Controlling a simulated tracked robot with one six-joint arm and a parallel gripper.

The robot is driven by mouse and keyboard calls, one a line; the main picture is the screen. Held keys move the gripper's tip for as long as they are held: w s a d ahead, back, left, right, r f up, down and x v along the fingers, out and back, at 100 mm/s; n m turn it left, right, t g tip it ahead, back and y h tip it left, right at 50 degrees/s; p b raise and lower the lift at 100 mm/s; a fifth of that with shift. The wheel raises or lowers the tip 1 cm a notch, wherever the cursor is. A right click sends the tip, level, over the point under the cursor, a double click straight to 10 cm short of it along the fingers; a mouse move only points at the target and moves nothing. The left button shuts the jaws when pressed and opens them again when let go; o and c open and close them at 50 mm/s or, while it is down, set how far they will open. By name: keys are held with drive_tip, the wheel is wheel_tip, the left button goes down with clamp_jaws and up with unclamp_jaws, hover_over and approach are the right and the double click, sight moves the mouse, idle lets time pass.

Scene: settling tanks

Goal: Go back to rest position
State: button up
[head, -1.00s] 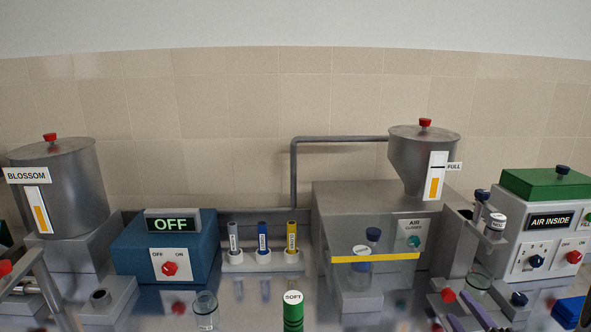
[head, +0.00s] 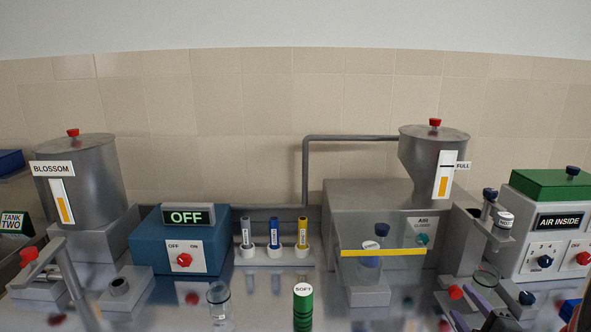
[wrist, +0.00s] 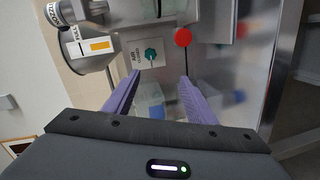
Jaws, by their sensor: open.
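My gripper (wrist: 158,82) shows in the wrist view as two purple fingers spread apart with nothing gripped between them. In the head view my gripper (head: 461,304) is at the lower right, partly cut off by the bottom edge. A clear bottle with a blue part (wrist: 150,98) shows beyond and between the fingers in the wrist view. A red round knob (wrist: 183,37) is just past the right fingertip. The teal air knob (wrist: 151,55) is beyond the left one.
The grey machine (head: 350,205) with a yellow bar (head: 385,252) and FULL hopper (head: 428,160) stands at centre right. A blue OFF box (head: 150,245), BLOSSOM tank (head: 95,190), three tubes in a rack (head: 262,262), a glass (head: 219,300) and a green SOFT cylinder (head: 303,308) stand leftward.

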drive_tip(key=s+a+r+m+g+h, duration=0.25)
drive_tip(key=a+r+m+g, duration=0.45)
drive_tip(key=a, duration=0.5)
drive_tip(key=s+a+m+g+y, duration=0.3)
drive_tip(key=s+a+m, duration=0.3)
drive_tip(key=s+a, duration=1)
drive_tip(key=shift+s+a+r+g+y, duration=0.2)
drive_tip(key=shift+s+r+g+y, duration=0.1)
drive_tip(key=shift+s+y, duration=0.45)
drive_tip(key=shift+c, duration=0.5)
